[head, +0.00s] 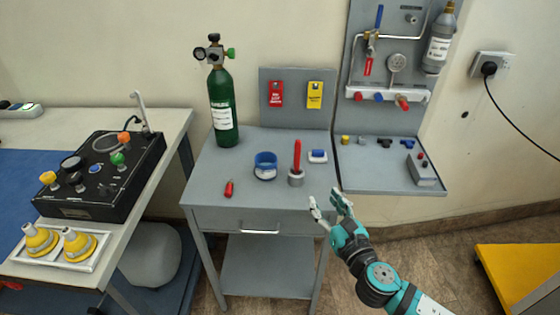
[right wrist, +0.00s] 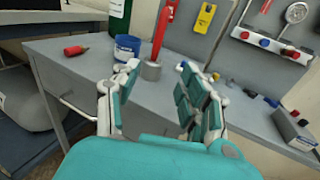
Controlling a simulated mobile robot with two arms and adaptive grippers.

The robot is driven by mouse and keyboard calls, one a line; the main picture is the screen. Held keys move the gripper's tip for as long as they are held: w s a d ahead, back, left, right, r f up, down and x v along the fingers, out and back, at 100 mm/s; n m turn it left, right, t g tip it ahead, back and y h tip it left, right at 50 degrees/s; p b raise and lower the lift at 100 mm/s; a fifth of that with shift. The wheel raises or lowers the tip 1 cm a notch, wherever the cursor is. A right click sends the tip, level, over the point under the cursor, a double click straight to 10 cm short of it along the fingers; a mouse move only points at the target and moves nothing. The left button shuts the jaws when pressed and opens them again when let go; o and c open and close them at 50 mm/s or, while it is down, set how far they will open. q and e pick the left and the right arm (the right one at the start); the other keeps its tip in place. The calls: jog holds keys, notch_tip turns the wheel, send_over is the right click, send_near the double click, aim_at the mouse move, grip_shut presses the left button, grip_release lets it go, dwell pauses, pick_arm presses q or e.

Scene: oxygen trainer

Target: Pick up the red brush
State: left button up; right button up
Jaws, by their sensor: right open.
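The red brush (head: 297,155) stands upright in a small grey cup (head: 296,179) on the grey cabinet top. Its lower end is hidden in the cup. In the right wrist view the red brush (right wrist: 162,30) and the grey cup (right wrist: 151,71) show beyond the fingers, in the gap between them. My right gripper (head: 325,198) is open and empty, off the cabinet's front right corner, apart from the brush and cup. Its fingers (right wrist: 158,88) also show in the right wrist view. My left gripper is not in view.
On the cabinet top (head: 215,165) stand a blue-rimmed tub (head: 265,166), a small red item (head: 229,189), a blue-and-white item (head: 317,156) and a green cylinder (head: 222,105). A panel with shelf (head: 390,177) is at the right. The cabinet's front strip is mostly clear.

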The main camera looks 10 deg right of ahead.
jog(key=w+r, duration=0.1)
jog(key=r, duration=0.1)
jog(key=p, duration=0.1)
send_near(298, 160)
jog(key=w, duration=0.4)
jog(key=shift+w+a+r, duration=0.25)
jog(key=shift+w+r, duration=0.05)
jog(key=shift+w, duration=0.55)
jog(key=w, duration=0.5)
jog(key=shift+w+a+f, duration=0.1)
jog(key=shift+a+f, duration=0.2)
jog(key=shift+f, duration=0.05)
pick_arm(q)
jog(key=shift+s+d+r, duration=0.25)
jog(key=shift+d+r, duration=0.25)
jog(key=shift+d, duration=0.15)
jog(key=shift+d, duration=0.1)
pick_arm(e)
jog(key=shift+c, duration=1)
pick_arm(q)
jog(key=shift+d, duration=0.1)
pick_arm(e)
grip_shut()
